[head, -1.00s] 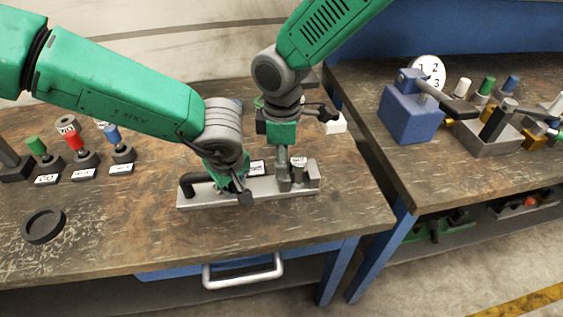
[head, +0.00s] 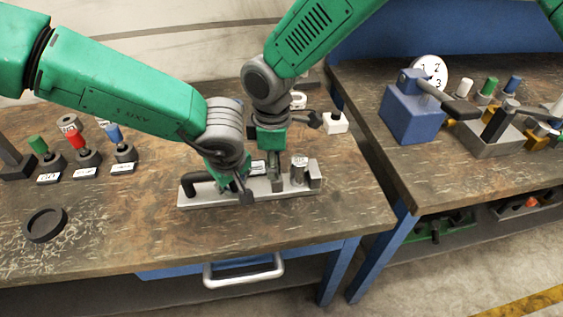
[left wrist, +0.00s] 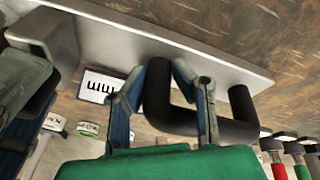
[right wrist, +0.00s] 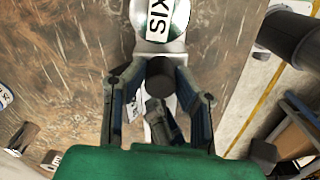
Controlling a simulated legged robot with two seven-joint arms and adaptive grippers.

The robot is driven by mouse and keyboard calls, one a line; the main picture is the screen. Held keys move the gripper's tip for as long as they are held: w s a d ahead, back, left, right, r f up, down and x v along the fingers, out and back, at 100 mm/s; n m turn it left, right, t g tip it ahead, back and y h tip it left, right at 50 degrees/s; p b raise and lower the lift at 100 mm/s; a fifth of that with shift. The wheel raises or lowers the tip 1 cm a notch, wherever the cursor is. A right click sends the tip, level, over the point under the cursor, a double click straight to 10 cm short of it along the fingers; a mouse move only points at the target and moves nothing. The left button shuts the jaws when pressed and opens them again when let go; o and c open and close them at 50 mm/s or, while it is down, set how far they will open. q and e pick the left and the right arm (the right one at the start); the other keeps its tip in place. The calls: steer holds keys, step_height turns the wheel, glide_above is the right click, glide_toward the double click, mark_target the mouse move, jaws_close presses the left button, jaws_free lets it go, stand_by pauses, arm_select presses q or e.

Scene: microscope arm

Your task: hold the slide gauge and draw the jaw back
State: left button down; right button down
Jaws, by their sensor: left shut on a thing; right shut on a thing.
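The slide gauge is a grey metal bar (head: 215,198) lying on the left workbench, with a black U-shaped handle (head: 188,182) at its left end. My left gripper (head: 240,190) is shut on this black handle (left wrist: 157,100), seen in the left wrist view. The sliding jaw (head: 278,184) stands on the bar under my right gripper (head: 273,158). My right gripper is shut on its dark round post (right wrist: 160,75). A silver cylinder (head: 299,168) and an end block (head: 315,175) stand at the bar's right end, apart from the jaw. My grippers hide part of the bar.
Green, red and blue knobbed pieces (head: 78,148) with labels stand at the left. A black ring dish (head: 45,224) lies at the front left. A white block (head: 336,123) stands behind the gauge. A second bench holds a blue block (head: 412,115) and several tools.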

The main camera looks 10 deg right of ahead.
arm_select(q)
steer(key=shift+s+f, duration=0.2)
steer(key=shift+f, duration=0.15)
arm_select(e)
steer(key=shift+a, duration=0.1)
arm_select(q)
steer(key=shift+a, duration=0.1)
arm_select(e)
steer(key=c, duration=1.3)
jaws_free()
steer(key=shift+r, duration=0.1)
step_height(320, 180, up, 12)
arm_select(q)
steer(key=c, duration=1.3)
jaws_free()
steer(key=shift+o, duration=0.2)
steer(key=shift+w, duration=0.1)
arm_select(e)
steer(key=shift+w+f, duration=0.1)
steer(key=shift+f, duration=0.1)
arm_select(q)
steer(key=shift+w+r, duration=0.1)
steer(key=shift+r, duration=0.2)
